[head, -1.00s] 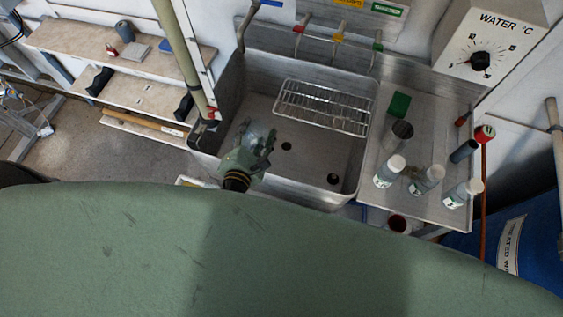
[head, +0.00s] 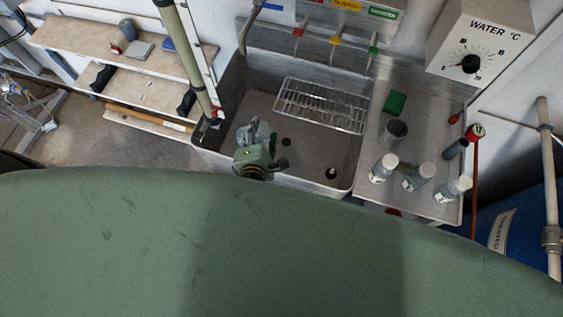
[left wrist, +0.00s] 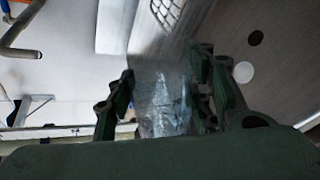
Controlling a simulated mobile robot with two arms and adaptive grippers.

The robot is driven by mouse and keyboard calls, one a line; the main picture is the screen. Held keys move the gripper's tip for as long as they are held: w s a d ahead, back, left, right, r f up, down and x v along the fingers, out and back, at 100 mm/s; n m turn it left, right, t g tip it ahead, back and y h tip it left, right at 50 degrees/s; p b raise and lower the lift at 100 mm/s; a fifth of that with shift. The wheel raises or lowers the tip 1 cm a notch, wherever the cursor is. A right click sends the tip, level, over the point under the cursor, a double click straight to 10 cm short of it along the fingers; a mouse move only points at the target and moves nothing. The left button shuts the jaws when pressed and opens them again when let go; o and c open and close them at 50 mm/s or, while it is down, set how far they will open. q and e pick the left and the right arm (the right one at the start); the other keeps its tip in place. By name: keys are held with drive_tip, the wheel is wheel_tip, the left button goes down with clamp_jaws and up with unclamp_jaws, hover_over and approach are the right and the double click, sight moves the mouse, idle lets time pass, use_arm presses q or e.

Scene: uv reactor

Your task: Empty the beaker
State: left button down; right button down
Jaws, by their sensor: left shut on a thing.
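My left gripper (head: 262,150) is over the left part of the metal sink (head: 310,172) in the head view. It is shut on a clear glass beaker (left wrist: 160,108), which shows between the fingers in the left wrist view. The beaker also shows as a pale clear shape (head: 250,133) in the head view. It looks tilted, but its mouth and contents cannot be made out. My right gripper is in neither view.
A wire rack (head: 322,105) lies across the sink's back. Several white-capped bottles, one of them a left bottle (head: 383,167), stand on the drainboard (head: 430,130) with a green sponge (head: 395,103). Colour-handled taps (head: 335,42) are above the sink. A shelf (head: 140,88) is at left.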

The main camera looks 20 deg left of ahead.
use_arm(q)
drive_tip(key=shift+d+f, duration=0.1)
drive_tip(key=shift+w+d+f+m+y+b, duration=0.2)
drive_tip(key=shift+d+f+m+y+b, duration=0.1)
drive_tip(key=shift+d+m, duration=0.15)
drive_tip(key=shift+w+d+f+m+y+b, duration=0.2)
drive_tip(key=shift+d+f+m+y, duration=0.15)
drive_tip(key=shift+d, duration=0.15)
drive_tip(key=shift+d+r+g+p, duration=0.1)
drive_tip(key=shift+r+g+p, duration=0.25)
drive_tip(key=shift+p, duration=0.4)
drive_tip(key=shift+f+m, duration=0.15)
drive_tip(key=shift+m, duration=0.15)
drive_tip(key=shift+s+y, duration=0.2)
drive_tip(key=shift+y, duration=0.05)
drive_tip(key=shift+m, duration=0.3)
